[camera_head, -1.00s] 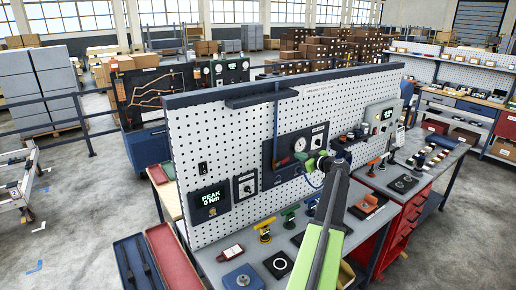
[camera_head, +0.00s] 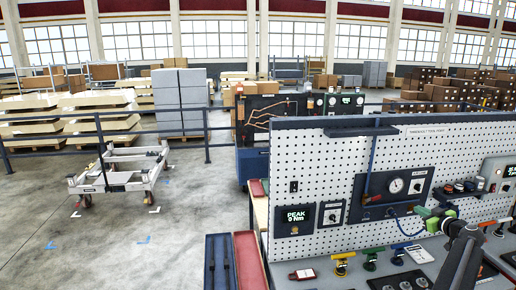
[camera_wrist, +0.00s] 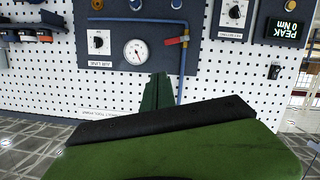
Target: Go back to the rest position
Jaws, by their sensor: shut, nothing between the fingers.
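My gripper (camera_wrist: 156,92) shows in the wrist view, its dark green fingers together with nothing between them. They point at the white pegboard (camera_wrist: 75,88), which appears upside down there. In the head view my gripper (camera_head: 436,217) is at the lower right, in front of the pegboard and above the bench. Part of my dark arm (camera_head: 462,258) rises from the bottom edge beside it. Whether the fingers touch anything on the board cannot be told.
The pegboard carries a gauge panel (camera_head: 393,190) and a PEAK display (camera_head: 295,220). Coloured valve handles (camera_head: 343,258) stand on the bench. A blue tray (camera_head: 218,265) and a red tray (camera_head: 249,262) lie to its left. A white trolley (camera_head: 120,175) stands on open floor at left.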

